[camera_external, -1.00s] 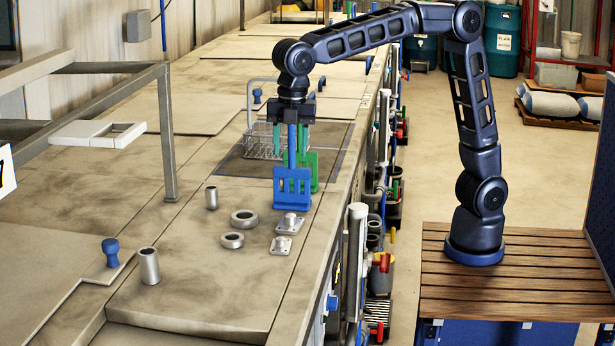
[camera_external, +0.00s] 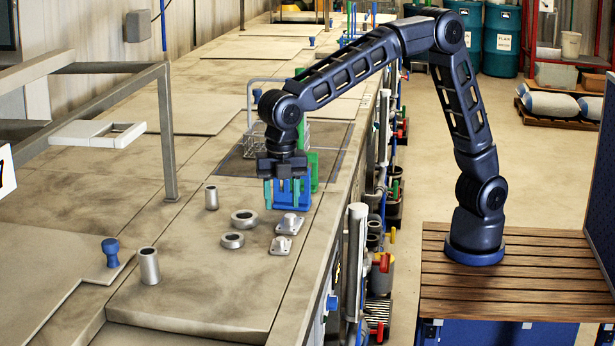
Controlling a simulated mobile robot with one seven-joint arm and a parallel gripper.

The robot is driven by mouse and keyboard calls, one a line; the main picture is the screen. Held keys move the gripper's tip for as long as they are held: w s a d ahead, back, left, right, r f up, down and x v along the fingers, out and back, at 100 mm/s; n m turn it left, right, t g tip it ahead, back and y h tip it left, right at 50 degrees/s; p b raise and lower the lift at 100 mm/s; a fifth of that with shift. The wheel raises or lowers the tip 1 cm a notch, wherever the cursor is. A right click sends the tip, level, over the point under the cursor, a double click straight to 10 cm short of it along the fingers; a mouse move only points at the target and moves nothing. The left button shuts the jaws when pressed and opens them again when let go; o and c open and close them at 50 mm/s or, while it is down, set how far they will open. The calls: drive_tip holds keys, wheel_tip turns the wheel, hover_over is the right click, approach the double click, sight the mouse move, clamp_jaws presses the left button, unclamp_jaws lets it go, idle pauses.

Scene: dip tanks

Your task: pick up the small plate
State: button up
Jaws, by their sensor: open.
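Two small square metal plates, each with a raised round boss, lie flat on the bench top. The farther plate (camera_external: 290,225) is a little below and right of my gripper in the picture. The nearer plate (camera_external: 281,245) lies just in front of it. I cannot tell which one the task means. My gripper (camera_external: 282,198) points down with its green fingers apart and nothing between them. It hangs above and behind the plates, clear of both.
A blue slotted rack (camera_external: 291,197) and a green one (camera_external: 313,172) stand close behind my gripper, partly hidden. A wire basket (camera_external: 257,143) is farther back. Two metal rings (camera_external: 244,217) (camera_external: 232,240) and two metal cylinders (camera_external: 211,197) (camera_external: 149,266) stand left of the plates.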

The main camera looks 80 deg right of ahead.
sight(281, 239)
drive_tip(key=f, duration=1)
drive_tip(key=shift+w+d, duration=0.15)
drive_tip(key=shift+w, duration=0.15)
clamp_jaws()
